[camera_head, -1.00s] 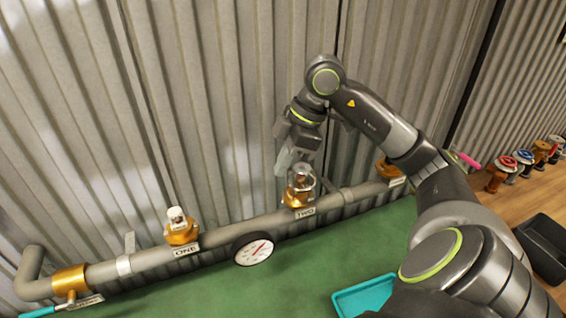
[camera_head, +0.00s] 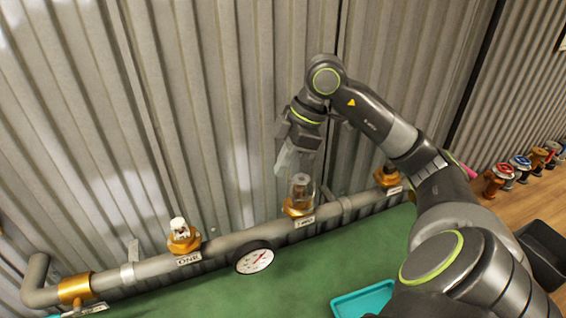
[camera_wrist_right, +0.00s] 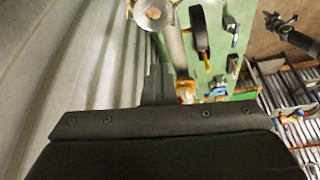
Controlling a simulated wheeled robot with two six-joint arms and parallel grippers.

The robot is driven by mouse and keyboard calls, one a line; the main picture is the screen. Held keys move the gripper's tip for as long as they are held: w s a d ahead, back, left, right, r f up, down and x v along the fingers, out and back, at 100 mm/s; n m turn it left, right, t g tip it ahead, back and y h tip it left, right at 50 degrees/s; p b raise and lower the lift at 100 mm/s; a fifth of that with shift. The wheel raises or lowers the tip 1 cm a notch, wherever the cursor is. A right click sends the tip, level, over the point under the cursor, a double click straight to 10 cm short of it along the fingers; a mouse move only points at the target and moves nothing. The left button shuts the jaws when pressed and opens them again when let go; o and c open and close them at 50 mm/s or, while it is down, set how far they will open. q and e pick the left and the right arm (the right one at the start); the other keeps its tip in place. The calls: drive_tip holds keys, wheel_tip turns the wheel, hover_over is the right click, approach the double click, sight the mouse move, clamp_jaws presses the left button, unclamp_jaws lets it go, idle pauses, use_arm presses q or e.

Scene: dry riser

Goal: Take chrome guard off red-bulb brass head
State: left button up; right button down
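My right gripper (camera_head: 290,163) points down just above the brass head at station TWO (camera_head: 300,208) on the grey pipe. A clear or shiny guard-like cover (camera_head: 301,186) stands upright around that head; its bulb colour is not clear. The fingertips look a little above the cover, and I cannot tell whether they touch it. In the right wrist view a round shiny part (camera_wrist_right: 153,12) shows at the top edge, beyond the dark finger (camera_wrist_right: 158,86). Whether the fingers are open or shut is unclear. My left gripper is not in view.
A brass head with a white top (camera_head: 180,234) stands at station ONE, and another brass fitting (camera_head: 388,176) is farther right. A round gauge (camera_head: 254,258) hangs on the pipe. A teal tray (camera_head: 362,300) lies on the green surface. The corrugated wall is close behind.

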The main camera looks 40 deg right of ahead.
drive_tip(key=shift+r, duration=0.35)
drive_tip(key=c, duration=2.1)
unclamp_jaws()
drive_tip(key=shift+c, duration=0.2)
drive_tip(key=o, duration=0.4)
drive_tip(key=shift+o, duration=0.2)
drive_tip(key=shift+d+r, duration=0.1)
wheel_tip(320, 180, up, 16)
hover_over(300, 179)
drive_tip(key=s+d, duration=0.2)
drive_tip(key=d, duration=0.1)
drive_tip(key=shift+w+a+b, duration=0.15)
drive_tip(key=shift+a+b, duration=0.05)
drive_tip(key=shift+b, duration=0.15)
drive_tip(key=shift+w, duration=0.1)
